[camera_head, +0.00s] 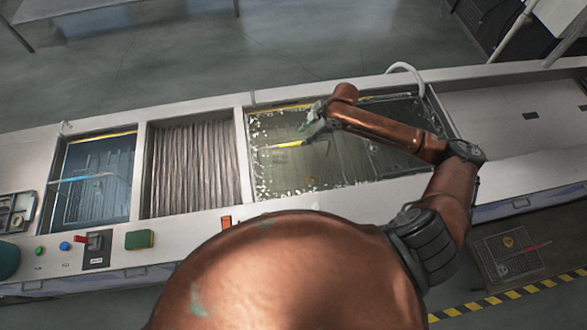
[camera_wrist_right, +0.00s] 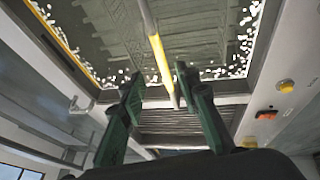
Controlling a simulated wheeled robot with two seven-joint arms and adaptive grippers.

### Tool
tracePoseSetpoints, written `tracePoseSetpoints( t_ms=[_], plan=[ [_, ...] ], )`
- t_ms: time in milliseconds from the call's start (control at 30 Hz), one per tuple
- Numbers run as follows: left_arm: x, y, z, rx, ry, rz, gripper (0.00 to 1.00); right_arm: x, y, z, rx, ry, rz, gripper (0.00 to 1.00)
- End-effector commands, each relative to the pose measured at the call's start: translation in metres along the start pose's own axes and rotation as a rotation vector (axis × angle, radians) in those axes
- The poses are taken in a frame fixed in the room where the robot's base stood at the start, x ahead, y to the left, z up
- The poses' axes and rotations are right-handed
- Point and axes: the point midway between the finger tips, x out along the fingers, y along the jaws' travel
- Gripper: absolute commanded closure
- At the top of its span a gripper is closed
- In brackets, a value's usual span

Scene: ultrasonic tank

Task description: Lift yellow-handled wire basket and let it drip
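The yellow handle (camera_head: 283,145) of the wire basket shows above the murky liquid of the right-hand tank (camera_head: 262,197). The basket's wire mesh (camera_wrist_right: 105,30) shows dimly under the liquid in the wrist view; much of it is obscured. My right gripper (camera_head: 307,126) is over the tank, close to the handle. In the wrist view my right gripper (camera_wrist_right: 158,76) has its two green fingers spread, with the yellow handle (camera_wrist_right: 158,58) in the gap between them. The fingers do not appear closed on it. My left gripper is not in view.
Left of the tank are a ribbed grey bay (camera_head: 193,165) and a blue-liquid tank (camera_head: 115,155) with another basket. White flecks line the right tank's edges. A control panel (camera_head: 97,248) is on the front ledge. The worktop (camera_head: 500,105) right of the tank is mostly clear.

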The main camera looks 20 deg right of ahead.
Motion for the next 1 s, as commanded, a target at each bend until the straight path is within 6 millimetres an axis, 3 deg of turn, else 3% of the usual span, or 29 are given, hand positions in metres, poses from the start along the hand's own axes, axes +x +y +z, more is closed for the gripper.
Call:
tracePoseSetpoints(
  t_ms=[167,400,633,933,1000],
  plan=[
    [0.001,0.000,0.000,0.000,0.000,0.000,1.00,0.017,0.000,-0.001,0.001,0.003,-0.001,0.70],
    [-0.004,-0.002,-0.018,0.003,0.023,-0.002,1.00,0.042,-0.003,-0.004,0.000,0.004,-0.002,0.70],
    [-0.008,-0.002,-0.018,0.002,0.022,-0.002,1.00,0.074,-0.005,-0.004,-0.002,0.003,0.000,0.70],
    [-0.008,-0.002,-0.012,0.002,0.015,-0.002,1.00,0.080,-0.005,-0.004,-0.003,0.002,0.000,0.70],
    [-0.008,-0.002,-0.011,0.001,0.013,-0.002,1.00,0.080,-0.005,-0.004,-0.003,0.002,0.000,0.74]
  ],
)
